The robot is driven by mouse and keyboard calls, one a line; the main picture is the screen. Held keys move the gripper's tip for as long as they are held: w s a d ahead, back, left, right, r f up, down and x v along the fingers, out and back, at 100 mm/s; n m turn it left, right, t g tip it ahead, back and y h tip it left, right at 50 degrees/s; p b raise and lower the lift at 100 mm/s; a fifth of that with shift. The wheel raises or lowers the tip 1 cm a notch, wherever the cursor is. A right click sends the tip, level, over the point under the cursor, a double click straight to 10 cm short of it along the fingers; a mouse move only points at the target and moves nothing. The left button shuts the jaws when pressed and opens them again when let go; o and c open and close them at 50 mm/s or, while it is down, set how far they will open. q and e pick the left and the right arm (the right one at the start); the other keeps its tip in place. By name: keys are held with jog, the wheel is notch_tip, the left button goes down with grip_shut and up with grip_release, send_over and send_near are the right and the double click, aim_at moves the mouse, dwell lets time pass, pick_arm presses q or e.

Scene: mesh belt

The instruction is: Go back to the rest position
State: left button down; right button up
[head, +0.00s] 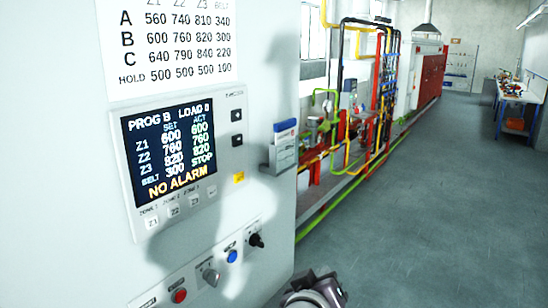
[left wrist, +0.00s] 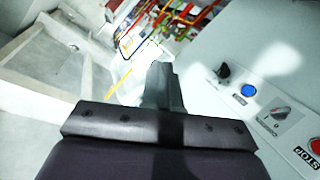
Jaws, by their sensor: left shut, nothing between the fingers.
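My left gripper (head: 318,292) shows only in part at the bottom edge of the head view, to the right of the control cabinet's lower edge. In the left wrist view its fingers (left wrist: 163,80) are shut together with nothing between them. They appear apart from the panel, to the left of its controls. My right gripper is in neither view.
The white cabinet (head: 60,200) fills the left side. Its screen (head: 170,150) reads PROG B, NO ALARM, belt STOP. Below are a red button (head: 180,295), a grey selector (head: 210,276), a blue button (head: 232,256) and a black switch (head: 256,240). Open floor (head: 440,190) lies right.

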pick_arm(q)
jog(key=s+a+f+m+g+y+b, duration=0.1)
jog(key=s+a+f+m+g, duration=0.3)
jog(key=f, duration=0.4)
jog(key=s+a+f+m+g+y+b, duration=0.1)
jog(key=s+a+f+g, duration=0.5)
jog(key=f, duration=0.3)
jog(key=s+a+f+g+y+b, duration=0.1)
jog(key=s+a+f, duration=0.2)
jog(key=a, duration=0.5)
jog(key=s+a+f+n+g+y+b, duration=0.1)
jog(key=s+a+f, duration=0.3)
jog(key=a, duration=0.5)
jog(key=shift+s+n+g+y+b, duration=0.35)
jog(key=shift+s+y, duration=0.15)
jog(key=shift+s, duration=0.2)
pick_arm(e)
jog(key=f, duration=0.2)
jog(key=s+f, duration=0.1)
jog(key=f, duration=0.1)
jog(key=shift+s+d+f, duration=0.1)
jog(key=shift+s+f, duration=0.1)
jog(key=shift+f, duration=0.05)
pick_arm(q)
jog(key=shift+w, duration=0.1)
